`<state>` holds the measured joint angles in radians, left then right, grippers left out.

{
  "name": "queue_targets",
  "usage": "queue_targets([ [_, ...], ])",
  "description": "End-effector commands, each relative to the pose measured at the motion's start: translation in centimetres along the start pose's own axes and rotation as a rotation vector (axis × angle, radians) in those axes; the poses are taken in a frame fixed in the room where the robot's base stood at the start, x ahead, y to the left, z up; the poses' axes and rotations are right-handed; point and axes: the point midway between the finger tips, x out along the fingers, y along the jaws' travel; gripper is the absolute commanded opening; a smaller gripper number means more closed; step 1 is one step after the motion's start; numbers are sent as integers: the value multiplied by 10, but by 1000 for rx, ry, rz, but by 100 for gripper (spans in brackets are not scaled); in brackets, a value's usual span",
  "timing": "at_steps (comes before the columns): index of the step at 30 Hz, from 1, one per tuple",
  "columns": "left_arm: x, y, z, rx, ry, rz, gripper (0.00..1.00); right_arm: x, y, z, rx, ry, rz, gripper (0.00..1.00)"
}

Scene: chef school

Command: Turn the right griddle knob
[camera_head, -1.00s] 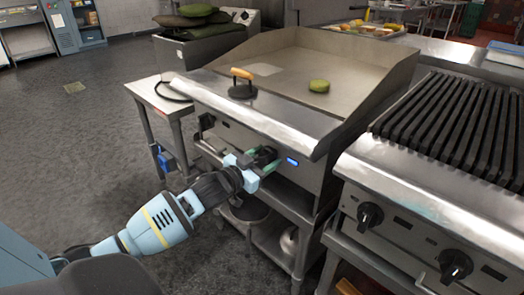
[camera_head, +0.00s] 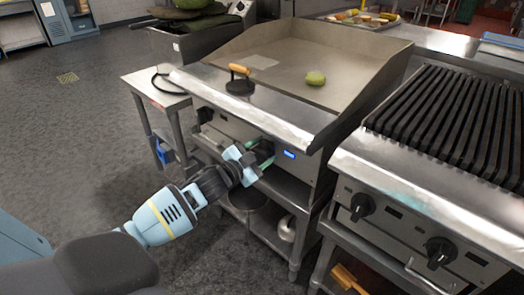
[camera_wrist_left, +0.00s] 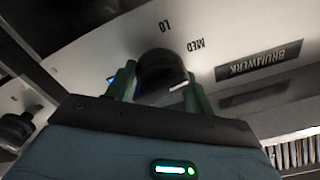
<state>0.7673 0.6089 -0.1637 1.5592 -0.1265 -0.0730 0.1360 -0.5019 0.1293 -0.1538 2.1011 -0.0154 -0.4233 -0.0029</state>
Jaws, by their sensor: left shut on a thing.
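The griddle (camera_head: 300,75) is a steel unit with a flat plate. Its right knob (camera_wrist_left: 160,70) is black and sits on the front panel beside the printed words LO and MED. My left gripper (camera_head: 263,158) is at this knob, left of the small lit blue display (camera_head: 289,154). In the left wrist view, its two green fingers (camera_wrist_left: 159,90) are on either side of the knob and shut on it. In the head view the gripper mostly hides the knob. My right gripper is out of view.
A grill with black bars and knobs (camera_head: 361,207) stands to the right. A lower shelf (camera_head: 268,223) and a small side table (camera_head: 150,92) are close to the arm.

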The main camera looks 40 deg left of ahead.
Motion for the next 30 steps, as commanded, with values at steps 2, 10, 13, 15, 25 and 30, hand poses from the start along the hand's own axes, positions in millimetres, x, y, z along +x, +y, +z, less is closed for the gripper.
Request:
queue_targets([
  [2,0,2,-1,-1,3,3,30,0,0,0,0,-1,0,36],
  [10,0,2,-1,-2,2,3,62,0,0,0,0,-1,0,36],
  [13,0,2,0,-2,2,2,62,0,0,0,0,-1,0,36],
  [15,0,1,0,-2,1,2,62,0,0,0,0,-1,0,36],
  [25,-20,1,0,-2,-1,3,62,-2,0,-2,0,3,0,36],
  [30,-44,2,0,-2,-1,4,62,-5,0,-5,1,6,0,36],
])
